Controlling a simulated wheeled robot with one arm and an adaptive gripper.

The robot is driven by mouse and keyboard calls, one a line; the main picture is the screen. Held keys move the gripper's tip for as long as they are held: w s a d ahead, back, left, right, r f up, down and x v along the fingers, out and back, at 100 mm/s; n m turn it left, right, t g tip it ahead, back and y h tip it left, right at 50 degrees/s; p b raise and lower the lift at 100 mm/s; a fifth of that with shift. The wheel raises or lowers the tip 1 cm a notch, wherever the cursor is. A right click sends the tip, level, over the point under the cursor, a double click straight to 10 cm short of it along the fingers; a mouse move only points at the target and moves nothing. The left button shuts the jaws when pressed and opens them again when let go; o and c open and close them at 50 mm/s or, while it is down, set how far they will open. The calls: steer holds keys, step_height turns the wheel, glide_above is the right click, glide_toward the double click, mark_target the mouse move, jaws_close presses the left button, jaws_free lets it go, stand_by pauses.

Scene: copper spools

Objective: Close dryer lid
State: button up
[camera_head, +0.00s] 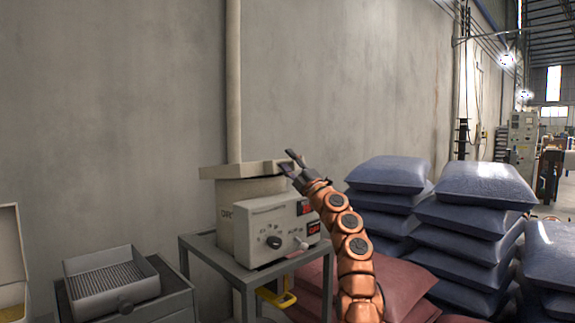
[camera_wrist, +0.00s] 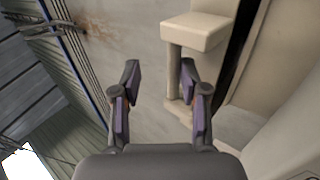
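The dryer (camera_head: 268,228) is a beige unit with a control box, a dial and red displays, on a grey metal stand. Its lid (camera_head: 240,171) shows in the head view as a flat beige slab above the body; I cannot tell whether it is fully shut. My gripper (camera_head: 290,162) is at the right end of the lid, with its fingers apart. In the wrist view my gripper (camera_wrist: 160,80) is open with nothing between the fingers. A beige block on a post (camera_wrist: 196,32) is ahead, right of centre. Whether a finger touches the lid is unclear.
Stacks of blue sacks (camera_head: 470,185) stand to the right, with reddish sacks (camera_head: 400,280) lower down beside my arm. A grey tray (camera_head: 110,280) is on a stand at left. A concrete wall (camera_head: 120,100) and a vertical pipe (camera_head: 233,80) are behind the dryer.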

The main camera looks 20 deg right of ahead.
steer(key=shift+s+d+f+b, duration=0.15)
steer(key=shift+s+f+b, duration=0.15)
steer(key=shift+f+b, duration=0.3)
steer(key=shift+s+d+f+b, duration=0.15)
steer(key=shift+s+f+b, duration=0.1)
steer(key=shift+f+b, duration=0.35)
steer(key=shift+s+d+f+b, duration=0.15)
steer(key=shift+s+f+b, duration=0.15)
steer(key=shift+f+b, duration=0.3)
steer(key=shift+r+p, duration=0.25)
steer(key=shift+p, duration=0.35)
steer(key=shift+f+p, duration=0.15)
steer(key=shift+p, duration=0.15)
